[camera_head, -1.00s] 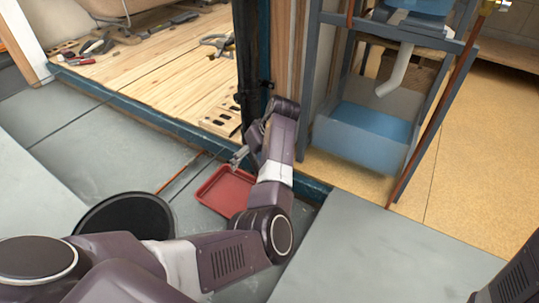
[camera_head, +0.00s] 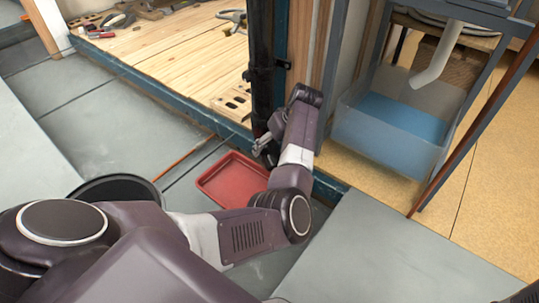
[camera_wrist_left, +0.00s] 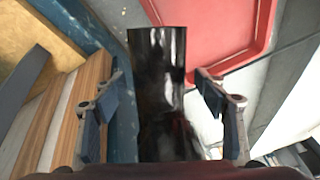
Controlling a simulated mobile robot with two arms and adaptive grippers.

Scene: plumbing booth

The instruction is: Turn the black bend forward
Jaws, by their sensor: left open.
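A black pipe (camera_head: 262,60) stands upright along the corner of the wooden platform. Its lower end, where the black bend would be, is largely hidden behind my left gripper (camera_head: 262,147) in the head view. In the left wrist view a glossy black pipe piece (camera_wrist_left: 158,65), which looks like the bend, lies between the two spread fingers of my left gripper (camera_wrist_left: 162,88). Gaps show on both sides of it, so the fingers are open around it and not closed on it. My right gripper is not in view.
A red tray (camera_head: 232,181) lies on the grey floor below the gripper, and also shows in the wrist view (camera_wrist_left: 211,38). A round black tub (camera_head: 116,188) stands left of it. A clear bin with blue contents (camera_head: 395,125) sits right under a white drain pipe (camera_head: 438,58).

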